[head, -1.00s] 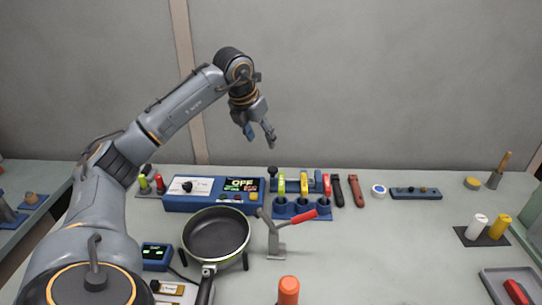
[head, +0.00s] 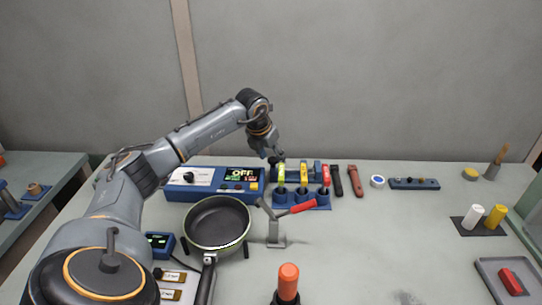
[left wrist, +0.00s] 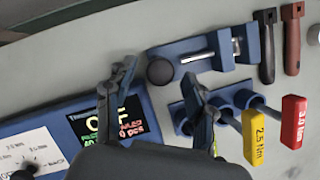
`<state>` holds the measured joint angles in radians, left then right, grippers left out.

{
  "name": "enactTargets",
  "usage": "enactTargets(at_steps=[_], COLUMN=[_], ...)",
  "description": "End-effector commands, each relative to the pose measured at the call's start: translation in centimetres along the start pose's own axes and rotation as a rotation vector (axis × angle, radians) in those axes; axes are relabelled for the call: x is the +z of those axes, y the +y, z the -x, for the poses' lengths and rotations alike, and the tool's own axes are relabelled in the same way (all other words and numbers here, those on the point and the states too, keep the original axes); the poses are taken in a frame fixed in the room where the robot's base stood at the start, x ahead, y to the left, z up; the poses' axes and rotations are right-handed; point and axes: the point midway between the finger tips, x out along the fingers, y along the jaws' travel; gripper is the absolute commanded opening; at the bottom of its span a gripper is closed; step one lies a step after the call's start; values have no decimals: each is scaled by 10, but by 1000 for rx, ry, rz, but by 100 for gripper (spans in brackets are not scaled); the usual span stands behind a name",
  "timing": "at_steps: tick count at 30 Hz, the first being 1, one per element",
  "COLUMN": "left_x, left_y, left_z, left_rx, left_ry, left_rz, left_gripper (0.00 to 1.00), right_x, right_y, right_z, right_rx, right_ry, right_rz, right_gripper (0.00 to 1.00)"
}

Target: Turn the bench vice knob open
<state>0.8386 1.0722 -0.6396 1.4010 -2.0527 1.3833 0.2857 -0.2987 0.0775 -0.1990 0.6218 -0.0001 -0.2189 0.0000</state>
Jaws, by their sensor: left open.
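In the head view the vice (head: 318,168) stands at the back, behind a row of torque drivers and partly hidden. My left gripper (head: 274,156) is open and comes down from above near the knob end. In the left wrist view its two fingertips (left wrist: 158,76) appear on either side of the knob; I cannot tell whether they touch it. My right gripper is not in view.
A blue control box (head: 212,184) with an OFF display sits left of the vice. Torque drivers (left wrist: 258,130) in blue holders stand close in front.

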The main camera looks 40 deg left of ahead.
Motion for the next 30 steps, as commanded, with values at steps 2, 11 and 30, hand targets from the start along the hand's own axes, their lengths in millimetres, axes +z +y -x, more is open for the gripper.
enactTargets(at_steps=[2,11,30], left_x=[0,0,1], left_y=[0,0,-3], left_z=[0,0,1], left_rx=[0,0,63], left_ry=[0,0,-1], left_rz=[0,0,155], left_gripper=[54,16,0], right_x=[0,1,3], right_y=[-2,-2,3], right_z=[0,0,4], right_rx=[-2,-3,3], right_ry=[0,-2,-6], right_rz=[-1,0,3], right_gripper=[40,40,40])
